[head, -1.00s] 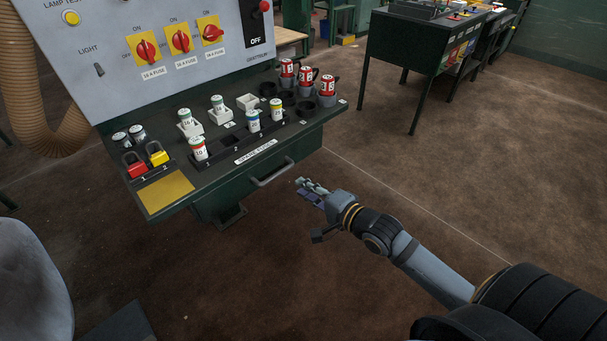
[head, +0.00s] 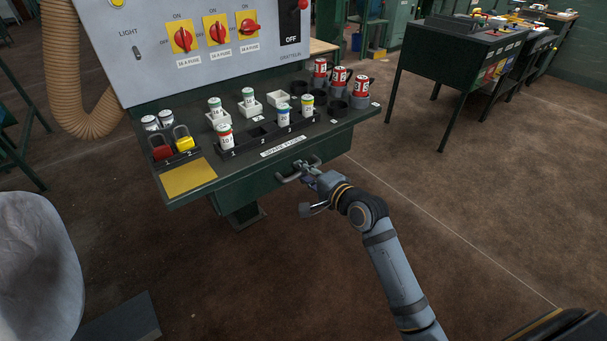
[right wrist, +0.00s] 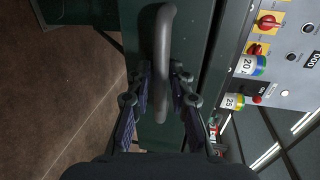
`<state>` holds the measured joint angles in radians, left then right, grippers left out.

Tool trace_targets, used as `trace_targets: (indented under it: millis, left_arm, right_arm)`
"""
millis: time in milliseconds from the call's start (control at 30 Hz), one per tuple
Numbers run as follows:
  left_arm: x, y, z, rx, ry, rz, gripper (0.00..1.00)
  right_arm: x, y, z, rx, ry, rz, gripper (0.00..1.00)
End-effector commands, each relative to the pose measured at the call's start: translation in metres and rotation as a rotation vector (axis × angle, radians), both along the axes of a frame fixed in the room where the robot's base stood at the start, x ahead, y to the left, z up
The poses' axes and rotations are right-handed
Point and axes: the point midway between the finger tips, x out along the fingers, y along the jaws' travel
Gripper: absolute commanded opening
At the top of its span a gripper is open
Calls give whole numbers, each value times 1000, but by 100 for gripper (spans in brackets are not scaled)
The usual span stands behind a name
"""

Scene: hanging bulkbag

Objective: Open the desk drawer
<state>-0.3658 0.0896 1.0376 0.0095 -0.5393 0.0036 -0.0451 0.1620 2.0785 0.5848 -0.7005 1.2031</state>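The desk drawer (head: 243,189) is a dark green front under the desk top. It looks shut. Its grey bar handle (head: 288,178) sits at the right part of that front, and it stands large in the right wrist view (right wrist: 165,50). My right gripper (head: 306,170) is at the handle. In the right wrist view its two fingers (right wrist: 161,88) lie on either side of the bar, spread apart, with narrow gaps beside it. Whether a finger touches the bar is hard to tell. My left gripper is not in view.
The desk top (head: 235,174) holds fuses, red cans, padlocks and a yellow plate. A grey control panel (head: 150,60) rises behind it. A grey chair back (head: 38,265) stands at lower left.

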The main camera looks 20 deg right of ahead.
Motion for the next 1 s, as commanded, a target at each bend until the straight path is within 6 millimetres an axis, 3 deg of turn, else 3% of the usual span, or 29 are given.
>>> trace_targets:
  millis: [200,367,1000]
  left_arm:
    - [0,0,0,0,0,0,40]
    - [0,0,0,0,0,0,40]
    - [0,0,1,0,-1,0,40]
  right_arm:
    - [0,0,0,-1,0,-1,19]
    - [0,0,0,-1,0,-1,0]
    - [0,0,0,-1,0,-1,0]
